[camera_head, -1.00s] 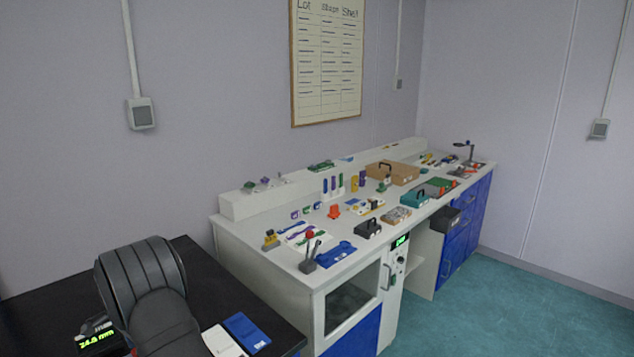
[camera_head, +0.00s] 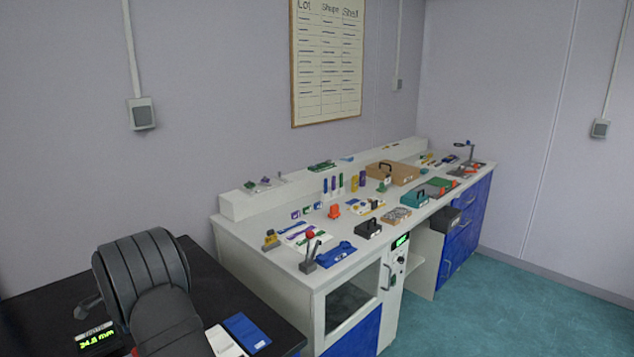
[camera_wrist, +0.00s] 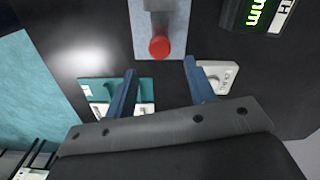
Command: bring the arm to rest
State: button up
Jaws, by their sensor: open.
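My gripper (camera_wrist: 160,88) shows in the wrist view with its two blue fingers apart and nothing between them. It hangs over the black table (camera_wrist: 195,70). Beyond the fingertips is a grey plate (camera_wrist: 178,20) with a red round knob (camera_wrist: 159,46). A teal and white piece (camera_wrist: 100,90) lies behind the left finger, and a white labelled tag (camera_wrist: 220,75) lies beside the right finger. In the head view my dark arm covers part of the black table (camera_head: 200,265), and the gripper itself is hidden there.
A digital readout (camera_head: 95,338) sits on the black table, left of my arm. A blue booklet (camera_head: 246,333) and a white one (camera_head: 222,342) lie to its right. The long white bench (camera_head: 285,262) holds many small items and cases. Teal floor (camera_head: 500,310) is open at the right.

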notch_tip(320, 180, up, 12)
notch_tip(320, 180, down, 17)
jog(key=shift+r, duration=0.2)
jog(key=shift+s+a+f, duration=0.2)
jog(key=shift+s+a, duration=0.3)
jog(key=shift+s+a+f, duration=0.15)
jog(key=shift+s+a, duration=0.35)
notch_tip(320, 180, up, 18)
jog(key=a+r+m+t+y, duration=0.2)
jog(key=a+r+m, duration=0.1)
jog(key=a+r, duration=0.3)
jog(key=a+x, duration=0.1)
jog(key=x, duration=0.6)
jog(key=shift+a, duration=0.3)
